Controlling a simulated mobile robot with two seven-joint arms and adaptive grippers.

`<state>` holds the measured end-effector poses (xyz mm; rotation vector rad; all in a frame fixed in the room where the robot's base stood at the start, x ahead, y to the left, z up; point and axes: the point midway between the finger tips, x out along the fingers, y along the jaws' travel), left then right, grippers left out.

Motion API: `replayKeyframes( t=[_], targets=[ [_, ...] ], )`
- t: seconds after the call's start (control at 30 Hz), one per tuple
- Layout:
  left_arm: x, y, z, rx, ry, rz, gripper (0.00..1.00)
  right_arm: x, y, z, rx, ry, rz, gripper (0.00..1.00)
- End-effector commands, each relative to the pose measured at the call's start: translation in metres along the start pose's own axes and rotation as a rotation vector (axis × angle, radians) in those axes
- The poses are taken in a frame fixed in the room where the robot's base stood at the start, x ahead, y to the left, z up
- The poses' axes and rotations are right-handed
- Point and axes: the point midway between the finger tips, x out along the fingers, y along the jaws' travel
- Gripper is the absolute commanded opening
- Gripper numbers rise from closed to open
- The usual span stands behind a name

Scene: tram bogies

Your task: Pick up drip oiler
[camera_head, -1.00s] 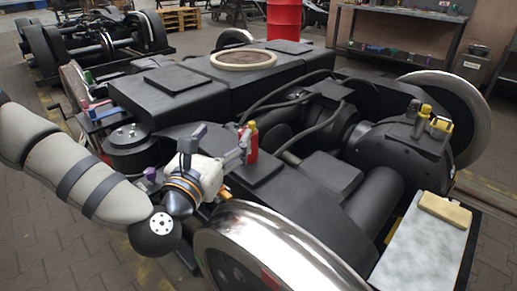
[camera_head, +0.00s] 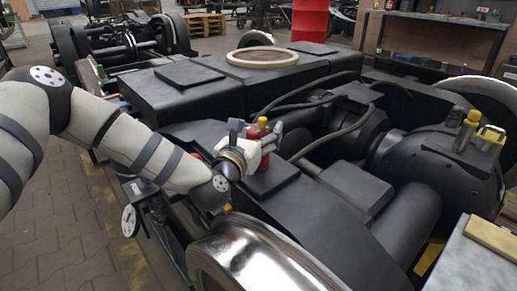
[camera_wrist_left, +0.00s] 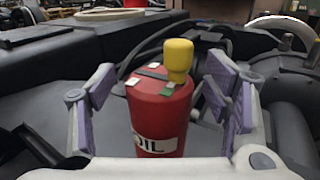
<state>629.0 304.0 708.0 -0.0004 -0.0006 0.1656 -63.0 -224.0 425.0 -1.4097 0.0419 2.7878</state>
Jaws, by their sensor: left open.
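The drip oiler, a red can lettered OIL with a yellow cap, stands upright on the dark bogie frame. It shows large in the left wrist view (camera_wrist_left: 160,115) and partly in the head view (camera_head: 260,182), where my left gripper hides much of it. My left gripper (camera_head: 257,133) is at the can, its fingers open. In the left wrist view its purple-padded fingers stand to either side of the can, with a visible gap on each side. My right gripper is in neither view.
A bright wheel (camera_head: 265,256) lies in front of the can and black hoses (camera_head: 335,135) run behind it. A tan block (camera_head: 492,238) lies on a pale plate at lower right.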

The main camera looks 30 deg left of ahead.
Motion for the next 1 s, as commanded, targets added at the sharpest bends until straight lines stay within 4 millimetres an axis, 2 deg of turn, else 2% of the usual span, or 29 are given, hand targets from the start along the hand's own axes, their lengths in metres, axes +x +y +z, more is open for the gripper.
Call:
replayKeyframes(
  t=[0.2, 0.5, 0.53, 0.8, 0.93, 1.0],
  targets=[
    [0.001, 0.000, 0.000, 0.000, 0.000, 0.000, 0.71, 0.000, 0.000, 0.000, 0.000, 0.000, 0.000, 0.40],
    [0.001, 0.000, 0.000, 0.000, 0.001, 0.000, 0.03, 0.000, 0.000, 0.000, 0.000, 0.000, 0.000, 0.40],
    [0.001, 0.000, 0.000, 0.000, 0.000, 0.000, 0.00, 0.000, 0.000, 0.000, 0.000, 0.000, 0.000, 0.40],
    [0.001, 0.000, 0.004, 0.000, -0.001, 0.001, 0.00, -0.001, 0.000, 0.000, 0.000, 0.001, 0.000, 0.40],
    [0.001, 0.001, 0.023, -0.002, -0.003, 0.002, 0.00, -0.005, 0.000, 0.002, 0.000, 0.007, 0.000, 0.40],
    [0.001, 0.001, 0.041, -0.003, -0.006, 0.002, 0.00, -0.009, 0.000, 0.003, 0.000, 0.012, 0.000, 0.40]
  ],
)
